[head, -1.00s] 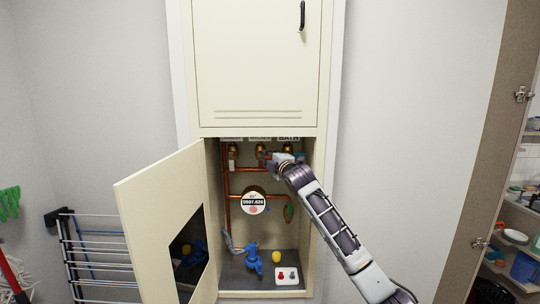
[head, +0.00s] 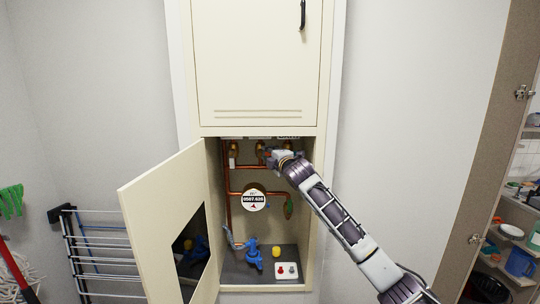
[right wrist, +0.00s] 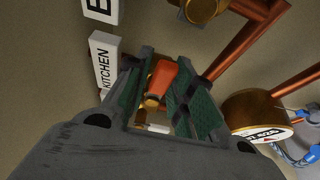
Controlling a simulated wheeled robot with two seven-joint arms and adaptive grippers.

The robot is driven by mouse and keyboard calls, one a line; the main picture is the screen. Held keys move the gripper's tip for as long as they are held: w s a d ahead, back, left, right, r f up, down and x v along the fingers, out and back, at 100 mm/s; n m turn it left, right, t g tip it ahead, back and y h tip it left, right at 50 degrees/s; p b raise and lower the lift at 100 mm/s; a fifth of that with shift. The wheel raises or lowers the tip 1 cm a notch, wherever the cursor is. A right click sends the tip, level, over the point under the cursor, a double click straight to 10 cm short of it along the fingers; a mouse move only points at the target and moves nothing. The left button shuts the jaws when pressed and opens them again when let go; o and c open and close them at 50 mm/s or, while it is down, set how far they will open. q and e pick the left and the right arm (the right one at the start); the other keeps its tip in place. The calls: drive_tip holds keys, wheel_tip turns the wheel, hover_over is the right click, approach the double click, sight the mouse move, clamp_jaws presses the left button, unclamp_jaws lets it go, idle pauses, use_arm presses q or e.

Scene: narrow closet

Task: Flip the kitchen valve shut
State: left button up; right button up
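In the right wrist view, an orange-red lever handle (right wrist: 161,78) on a brass valve stands beside a white label reading KITCHEN (right wrist: 104,65). My right gripper (right wrist: 166,88) is open around the lever, with one green-padded finger on each side and gaps visible between lever and pads. In the head view my right gripper (head: 273,159) is inside the open cabinet, at the upper pipes near the middle brass valve (head: 261,148). It hides the lever there. My left gripper is not in view.
A round meter (head: 253,200) sits on copper pipes below the gripper. The open cabinet door (head: 165,205) stands to the left. A blue object (head: 254,256), a yellow one (head: 276,252) and a white box with red and grey knobs (head: 287,271) are on the cabinet floor.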

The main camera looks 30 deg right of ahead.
drive_tip(key=shift+o, duration=0.8)
drive_tip(key=shift+s+f, duration=0.1)
drive_tip(key=shift+s, duration=0.1)
drive_tip(key=s+a, duration=0.2)
drive_tip(key=s, duration=0.9)
drive_tip(key=shift+s, duration=0.2)
idle(0.6)
